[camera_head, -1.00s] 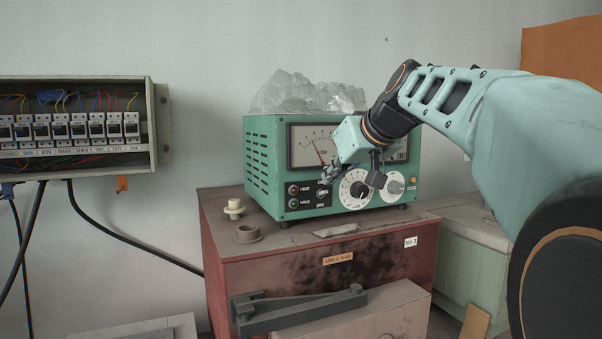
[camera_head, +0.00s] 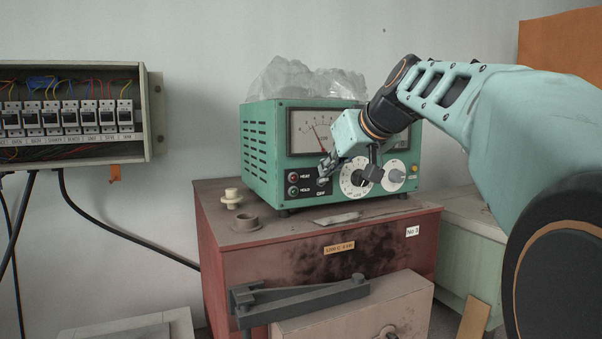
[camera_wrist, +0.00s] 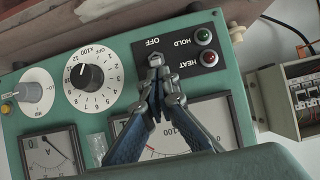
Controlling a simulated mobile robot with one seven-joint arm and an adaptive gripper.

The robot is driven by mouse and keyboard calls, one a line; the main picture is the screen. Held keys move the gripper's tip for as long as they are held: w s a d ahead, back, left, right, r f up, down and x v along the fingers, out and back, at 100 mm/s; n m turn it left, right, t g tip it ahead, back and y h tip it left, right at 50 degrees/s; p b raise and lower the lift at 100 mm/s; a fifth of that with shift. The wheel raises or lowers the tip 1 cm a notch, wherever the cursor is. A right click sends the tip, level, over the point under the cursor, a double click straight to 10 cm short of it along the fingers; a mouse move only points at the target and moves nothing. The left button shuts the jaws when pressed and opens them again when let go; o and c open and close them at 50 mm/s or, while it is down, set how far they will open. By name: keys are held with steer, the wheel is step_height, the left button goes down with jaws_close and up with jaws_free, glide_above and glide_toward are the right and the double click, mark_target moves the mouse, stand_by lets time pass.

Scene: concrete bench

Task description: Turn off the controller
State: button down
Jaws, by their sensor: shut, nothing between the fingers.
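The controller (camera_head: 262,150) is a green metal box with a dial meter, knobs and a small toggle switch. It also shows upside down in the wrist view (camera_wrist: 120,122). The metal switch (camera_wrist: 156,60) sits beside the OFF label, next to the HEAT and HOLD lamps. My gripper (camera_wrist: 157,80) is shut and empty, its fingertips right at the switch. In the head view my gripper (camera_head: 326,168) is at the panel front, below the meter. The fingertips partly hide the switch, so I cannot tell its position or whether they touch it.
A white dial knob (camera_head: 355,178) and a smaller knob (camera_head: 393,176) are close right of the switch. The controller stands on a red cabinet (camera_head: 230,262) with a cream spool (camera_head: 231,198) and a ring (camera_head: 245,223). Crumpled clear plastic (camera_head: 300,80) lies on top.

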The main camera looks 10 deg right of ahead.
steer(key=shift+s+f+t+b, duration=0.15)
steer(key=shift+f+t+b, duration=0.35)
steer(key=shift+b, duration=1.85)
steer(key=shift+t+b, duration=0.3)
steer(key=shift+b, duration=0.25)
steer(key=b, duration=0.3)
steer(key=f+t+y+b, duration=0.1)
steer(key=b, duration=0.2)
steer(key=shift+s+d+f+b, duration=0.15)
steer(key=shift+s+b, duration=0.1)
steer(key=shift+b, duration=0.15)
steer(key=t+b, duration=0.1)
steer(key=b, duration=0.3)
steer(key=t+b, duration=0.1)
steer(key=b, duration=0.3)
steer(key=shift+s+f+y, duration=0.2)
steer(key=shift+f+y, duration=0.1)
steer(key=shift+f, duration=0.1)
steer(key=shift+r+p, duration=0.3)
steer(key=shift+r, duration=0.3)
steer(key=shift+w+r, duration=0.1)
steer(key=shift+r, duration=4.75)
